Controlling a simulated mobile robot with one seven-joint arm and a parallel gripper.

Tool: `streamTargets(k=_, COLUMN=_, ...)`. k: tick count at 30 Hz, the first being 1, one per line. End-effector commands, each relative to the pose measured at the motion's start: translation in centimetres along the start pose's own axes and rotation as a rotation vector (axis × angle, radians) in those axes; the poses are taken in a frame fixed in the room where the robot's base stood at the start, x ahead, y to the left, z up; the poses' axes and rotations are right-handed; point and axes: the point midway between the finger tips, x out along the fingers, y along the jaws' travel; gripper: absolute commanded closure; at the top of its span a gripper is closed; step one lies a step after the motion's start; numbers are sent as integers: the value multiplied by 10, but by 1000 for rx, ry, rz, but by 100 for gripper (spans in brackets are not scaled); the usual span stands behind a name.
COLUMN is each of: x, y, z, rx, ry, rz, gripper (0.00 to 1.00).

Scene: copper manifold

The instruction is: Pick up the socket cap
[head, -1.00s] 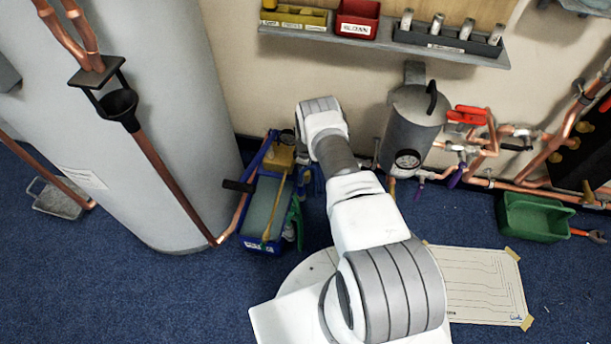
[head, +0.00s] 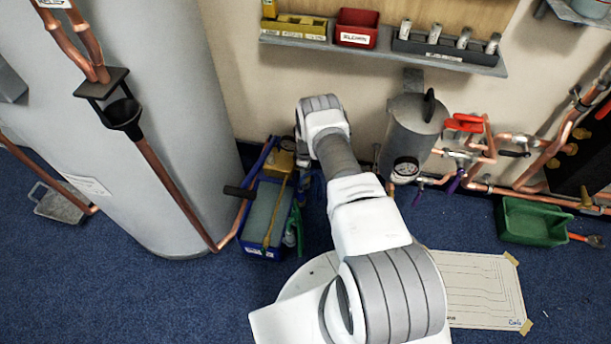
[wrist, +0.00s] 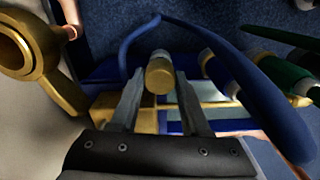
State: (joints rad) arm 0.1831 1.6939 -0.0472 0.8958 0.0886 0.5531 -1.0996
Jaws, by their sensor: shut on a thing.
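A small brass cylinder, which I take to be the socket cap (wrist: 159,77), is between the two grey fingertips of my gripper (wrist: 160,88) in the wrist view. The fingers are shut on its sides, and its round end faces the camera. Below and behind it in that view is the blue tool tray with a brass-coloured block. In the head view my arm's end is by the wall above the blue tool tray (head: 259,246); my fingers and the cap are hidden there.
A blue looped handle or hose (wrist: 268,105) curves close on the right of my fingers. A large brass fitting (wrist: 27,50) is close on the left. In the head view a grey vessel (head: 408,130) stands right of my arm, under a shelf (head: 380,44) with bins.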

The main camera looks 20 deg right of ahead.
Motion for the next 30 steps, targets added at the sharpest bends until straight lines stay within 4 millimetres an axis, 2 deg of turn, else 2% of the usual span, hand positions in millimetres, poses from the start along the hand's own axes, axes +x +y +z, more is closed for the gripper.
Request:
streamTargets(k=1, x=-16, y=1, z=0, rx=2, ry=1, rz=0, gripper=100)
streamTargets(k=2, x=-22, y=1, z=-1, rx=2, ry=2, rz=1, gripper=100)
streamTargets(k=15, x=-72, y=50, z=77, rx=3, ry=1, rz=0, gripper=100)
streamTargets(k=21, x=-84, y=62, z=94, rx=1, ry=1, rz=1, gripper=100)
streamTargets(k=30, x=-86, y=64, z=98, rx=0, ry=0, rz=0, gripper=100)
